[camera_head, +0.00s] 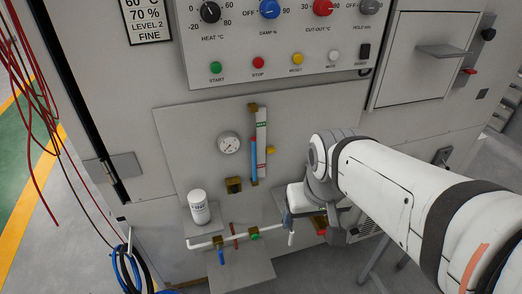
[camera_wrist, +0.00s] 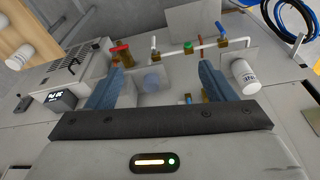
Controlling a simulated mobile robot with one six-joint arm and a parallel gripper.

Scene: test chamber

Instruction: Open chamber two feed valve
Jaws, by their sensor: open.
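A white feed pipe (camera_head: 205,243) runs low along the front panel with several small valves on it. They include a blue-handled valve (camera_head: 221,257), a green-topped valve (camera_head: 254,234) and a white-handled valve (camera_head: 291,239). A red-handled brass valve (camera_head: 321,231) is at the right; it also shows in the wrist view (camera_wrist: 121,48). No label that marks chamber two can be read. My gripper (camera_wrist: 160,69) is open and empty, its fingers spread in front of the panel. In the wrist view the valves lie beyond the fingertips. The arm partly hides the panel's right side.
A white labelled bottle (camera_head: 199,207) stands on a small shelf left of the pipe. A gauge (camera_head: 229,144) and a vertical flow tube (camera_head: 259,145) are above. Red cables (camera_head: 28,90) hang at the far left, and blue hoses (camera_head: 128,268) lie below. A control panel (camera_head: 280,45) is at the top.

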